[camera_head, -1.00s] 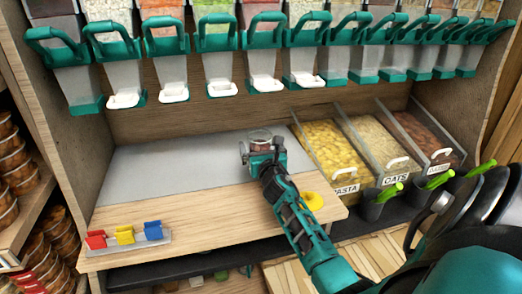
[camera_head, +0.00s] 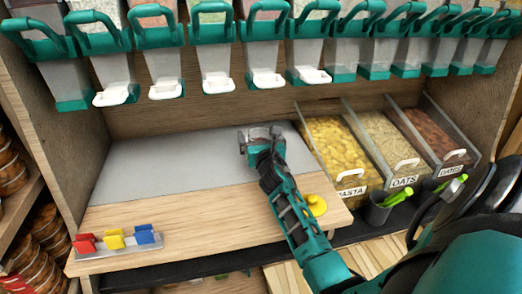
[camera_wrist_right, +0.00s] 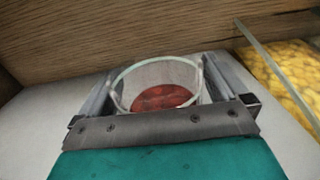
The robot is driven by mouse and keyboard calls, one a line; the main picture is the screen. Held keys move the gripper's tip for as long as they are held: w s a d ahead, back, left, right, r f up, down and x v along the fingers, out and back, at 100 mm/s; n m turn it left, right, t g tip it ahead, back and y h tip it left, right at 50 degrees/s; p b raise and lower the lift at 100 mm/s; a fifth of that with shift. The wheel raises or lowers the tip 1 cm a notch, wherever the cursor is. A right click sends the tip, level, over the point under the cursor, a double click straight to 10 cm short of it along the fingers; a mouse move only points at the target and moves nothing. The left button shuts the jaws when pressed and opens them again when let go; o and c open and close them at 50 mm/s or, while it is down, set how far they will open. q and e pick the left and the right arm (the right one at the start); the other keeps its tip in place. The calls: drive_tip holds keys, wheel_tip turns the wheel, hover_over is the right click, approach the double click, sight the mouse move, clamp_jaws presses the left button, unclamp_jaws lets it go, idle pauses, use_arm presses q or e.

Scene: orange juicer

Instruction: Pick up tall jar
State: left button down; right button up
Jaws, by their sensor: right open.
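A clear glass jar (camera_wrist_right: 150,76) with reddish-brown contents stands on the grey part of the counter, close to the back wall. In the head view it is mostly hidden behind my right gripper (camera_head: 261,135). In the right wrist view, the fingers of my right gripper (camera_wrist_right: 160,88) are open, one on each side of the jar. Whether either finger touches the glass cannot be told. The jar's lower part is hidden by the gripper body. My left gripper is not in view.
Bins of pasta (camera_head: 340,145), oats (camera_head: 388,140) and a brown food (camera_head: 436,130) stand to the right. A yellow lid-like piece (camera_head: 316,205) lies near the counter's right edge. Coloured clips (camera_head: 115,241) sit front left. Dispensers (camera_head: 215,65) hang above.

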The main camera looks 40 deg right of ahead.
drive_tip(key=shift+c, duration=0.2)
drive_tip(key=c, duration=1.2)
drive_tip(key=shift+r, duration=0.1)
drive_tip(key=shift+c, duration=0.6)
